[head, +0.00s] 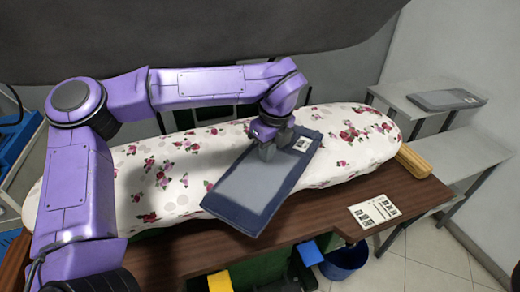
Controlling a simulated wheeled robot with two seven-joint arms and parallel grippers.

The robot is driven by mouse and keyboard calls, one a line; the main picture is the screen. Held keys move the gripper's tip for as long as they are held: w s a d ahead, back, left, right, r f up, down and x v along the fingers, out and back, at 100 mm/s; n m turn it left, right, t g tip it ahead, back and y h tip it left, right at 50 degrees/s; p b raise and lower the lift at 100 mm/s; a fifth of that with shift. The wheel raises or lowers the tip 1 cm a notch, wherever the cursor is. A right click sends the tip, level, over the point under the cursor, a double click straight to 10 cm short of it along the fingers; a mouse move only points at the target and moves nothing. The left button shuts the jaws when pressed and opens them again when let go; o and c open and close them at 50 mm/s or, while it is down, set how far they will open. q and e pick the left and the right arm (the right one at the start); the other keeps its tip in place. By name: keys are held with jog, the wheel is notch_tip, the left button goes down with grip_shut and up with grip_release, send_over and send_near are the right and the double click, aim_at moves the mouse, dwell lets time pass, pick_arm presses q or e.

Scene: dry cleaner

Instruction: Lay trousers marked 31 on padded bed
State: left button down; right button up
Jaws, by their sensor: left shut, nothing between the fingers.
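Folded dark blue-grey trousers (252,197) with a white tag lie at a slant on the padded bed (180,160), which has a white cover with red and pink flowers. Their lower left end reaches past the bed's front edge. The tag is too small to read. My left gripper (267,152) is shut, with its fingers at the upper part of the trousers and nothing held between them. Its fingertips point down; I cannot tell whether they touch the cloth. My right gripper is out of view. Another folded grey garment (447,99) with a white tag lies on the shelf at the right.
The bed rests on a brown wooden table (190,250). A printed card (374,212) lies at its right front, near a wooden block (412,162). A grey stepped shelf (465,155) stands right. A blue bin (345,262) is on the floor. A dark hood hangs above.

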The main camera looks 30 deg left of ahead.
aim_at(294, 183)
pick_arm(q)
jog(key=d+b, duration=0.1)
jog(key=d, duration=0.2)
jog(key=s+d, duration=0.1)
jog(key=d, duration=0.2)
jog(key=s+d+b, duration=0.1)
jog(key=d, duration=0.2)
jog(key=shift+s+b, duration=0.25)
jog(key=shift+b, duration=0.1)
jog(key=shift+s+d+r, duration=0.1)
jog(key=shift+s+d, duration=0.1)
jog(key=shift+d, duration=0.1)
